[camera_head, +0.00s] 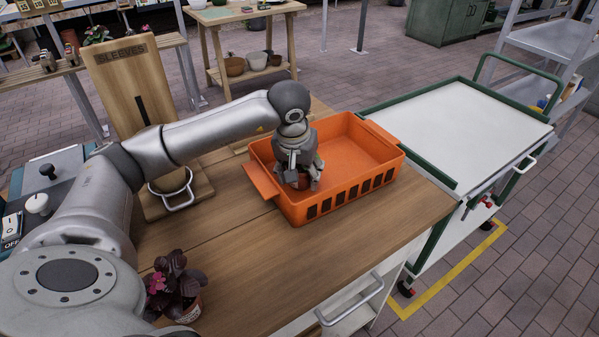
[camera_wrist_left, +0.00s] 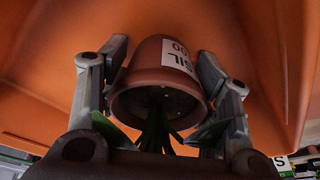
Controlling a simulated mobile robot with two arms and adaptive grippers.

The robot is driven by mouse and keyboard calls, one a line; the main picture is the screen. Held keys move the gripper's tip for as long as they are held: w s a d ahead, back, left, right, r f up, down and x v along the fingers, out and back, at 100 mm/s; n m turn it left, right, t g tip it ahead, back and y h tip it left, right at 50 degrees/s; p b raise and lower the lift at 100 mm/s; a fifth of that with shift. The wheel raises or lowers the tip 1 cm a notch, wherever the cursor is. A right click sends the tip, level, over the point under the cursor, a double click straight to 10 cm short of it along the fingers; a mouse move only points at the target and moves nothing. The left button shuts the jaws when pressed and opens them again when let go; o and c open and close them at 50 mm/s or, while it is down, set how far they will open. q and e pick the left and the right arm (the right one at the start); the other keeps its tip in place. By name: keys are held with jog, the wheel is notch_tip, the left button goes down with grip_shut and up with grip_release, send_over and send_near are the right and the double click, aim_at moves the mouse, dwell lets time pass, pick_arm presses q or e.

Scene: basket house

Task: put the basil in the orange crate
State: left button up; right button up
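The orange crate (camera_head: 350,150) stands on the wooden worktop; its walls also fill the background of the left wrist view (camera_wrist_left: 270,45). My left gripper (camera_head: 303,180) reaches down inside the crate, near its front left part. It is shut on the basil's reddish-brown pot, with a finger along each side. In the left wrist view the basil pot (camera_wrist_left: 150,75) carries a white label partly reading "SIL", and dark green leaves point toward the camera. In the head view the gripper hides most of the basil. Whether the pot touches the crate floor I cannot tell. My right gripper is not in view.
A dark-leaved potted plant with pink flowers (camera_head: 175,285) stands at the worktop's front left. A wooden "SLEEVES" board (camera_head: 120,75) stands behind my left arm. A green-edged cart with an empty white top (camera_head: 460,130) is right of the crate. The worktop before the crate is clear.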

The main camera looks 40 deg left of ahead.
pick_arm(q)
jog(key=o, duration=0.5)
jog(key=shift+c, duration=0.2)
jog(key=shift+r, duration=0.2)
jog(key=v, duration=1.2)
jog(key=shift+f, duration=0.1)
